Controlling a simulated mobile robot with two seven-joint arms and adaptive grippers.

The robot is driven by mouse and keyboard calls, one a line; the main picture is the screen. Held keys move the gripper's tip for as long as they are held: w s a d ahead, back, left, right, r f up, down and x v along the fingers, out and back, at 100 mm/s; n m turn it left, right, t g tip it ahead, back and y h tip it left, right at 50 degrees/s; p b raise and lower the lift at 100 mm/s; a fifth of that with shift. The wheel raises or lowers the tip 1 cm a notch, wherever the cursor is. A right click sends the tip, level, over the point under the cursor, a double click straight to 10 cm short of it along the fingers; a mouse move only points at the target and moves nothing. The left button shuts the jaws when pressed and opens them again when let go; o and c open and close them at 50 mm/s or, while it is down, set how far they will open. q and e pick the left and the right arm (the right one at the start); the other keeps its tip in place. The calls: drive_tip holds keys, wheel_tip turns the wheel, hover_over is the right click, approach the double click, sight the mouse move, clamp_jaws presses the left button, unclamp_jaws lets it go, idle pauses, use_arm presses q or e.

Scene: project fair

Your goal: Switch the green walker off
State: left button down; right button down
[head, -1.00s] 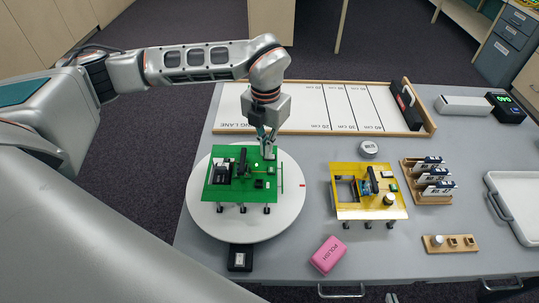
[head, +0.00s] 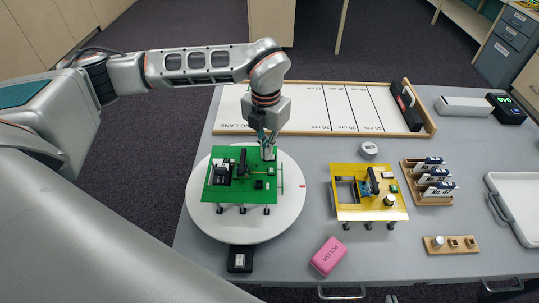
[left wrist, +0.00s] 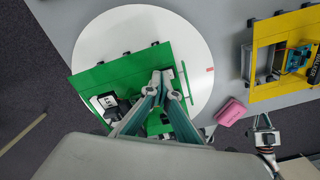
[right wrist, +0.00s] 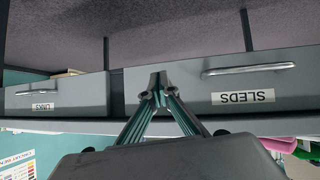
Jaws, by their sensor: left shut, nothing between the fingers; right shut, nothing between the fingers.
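The green walker (head: 233,190) stands on a round white turntable (head: 290,215) at the left of the table. Its flat green deck carries small dark and white parts and stands on short legs. My left gripper (head: 268,154) is shut and empty, pointing down at the deck's far right corner. In the left wrist view its closed fingertips (left wrist: 160,76) are over the deck and hide part of it. I cannot tell whether they touch it, nor make out the switch. My right gripper (right wrist: 157,78) is shut and empty, in front of the table's drawer fronts.
A yellow walker (head: 350,208) stands right of the turntable. A pink POLISH block (head: 328,256) and a small black box (head: 240,258) lie in front. The lane board (head: 310,110) is behind. A rack of cards (head: 430,180) and a tray (head: 515,205) are right.

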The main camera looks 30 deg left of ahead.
use_arm(q)
drive_tip(key=shift+r+p, duration=1.6)
drive_tip(key=shift+r, duration=0.65)
drive_tip(key=shift+r+p, duration=0.7)
drive_tip(key=shift+r, duration=0.4)
